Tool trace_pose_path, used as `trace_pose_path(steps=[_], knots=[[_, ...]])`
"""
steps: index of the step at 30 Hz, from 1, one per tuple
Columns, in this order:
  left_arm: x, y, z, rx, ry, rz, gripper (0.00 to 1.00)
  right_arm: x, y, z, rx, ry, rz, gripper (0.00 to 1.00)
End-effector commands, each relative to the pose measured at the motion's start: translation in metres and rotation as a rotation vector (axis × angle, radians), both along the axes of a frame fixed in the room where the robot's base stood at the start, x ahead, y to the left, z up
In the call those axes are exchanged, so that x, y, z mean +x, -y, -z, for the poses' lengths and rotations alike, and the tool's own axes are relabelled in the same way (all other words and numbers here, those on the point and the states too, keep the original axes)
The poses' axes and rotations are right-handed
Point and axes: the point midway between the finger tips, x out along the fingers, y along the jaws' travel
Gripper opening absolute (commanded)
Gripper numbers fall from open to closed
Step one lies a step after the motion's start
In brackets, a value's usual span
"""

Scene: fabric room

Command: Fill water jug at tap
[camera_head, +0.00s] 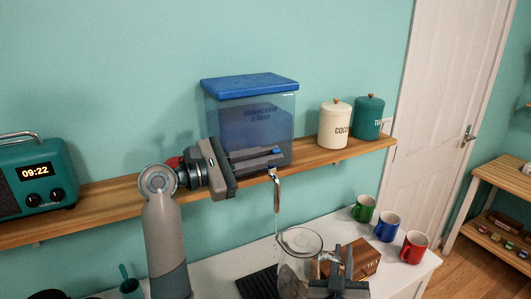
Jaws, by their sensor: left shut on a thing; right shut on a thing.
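A clear water dispenser (250,125) with a blue lid stands on the wooden shelf. Its metal tap (277,195) hangs over the shelf's front edge. My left gripper (277,157) is shut at the top of the tap, on its blue lever, which the fingers mostly hide. A thin stream seems to run down from the tap. The clear glass jug (298,243) is upright below the tap, its open rim under the spout. My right gripper (335,268) is shut on the jug's right side, at its handle. The water level inside is hard to make out.
A cream canister (335,125) and a teal canister (369,118) stand right of the dispenser. A teal clock radio (35,180) is at left. Green (363,208), blue (387,226) and red (413,247) mugs and a brown box (360,258) occupy the white table below. A black mat (256,285) lies near the jug.

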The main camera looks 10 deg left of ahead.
Motion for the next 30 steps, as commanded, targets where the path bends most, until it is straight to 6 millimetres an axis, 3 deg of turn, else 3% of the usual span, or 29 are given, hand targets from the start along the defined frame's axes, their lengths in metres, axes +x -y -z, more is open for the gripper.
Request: trace_pose_path(steps=[12,30], knots=[[-0.0081,0.0055,0.0069,0.168,0.221,-0.001,0.0,0.0002,-0.0002,-0.0028,0.003,0.005,0.0,0.0],[-0.0096,0.0072,0.0092,0.202,0.264,-0.001,0.0,0.0002,-0.0001,-0.0027,0.003,0.005,0.0,0.0]])
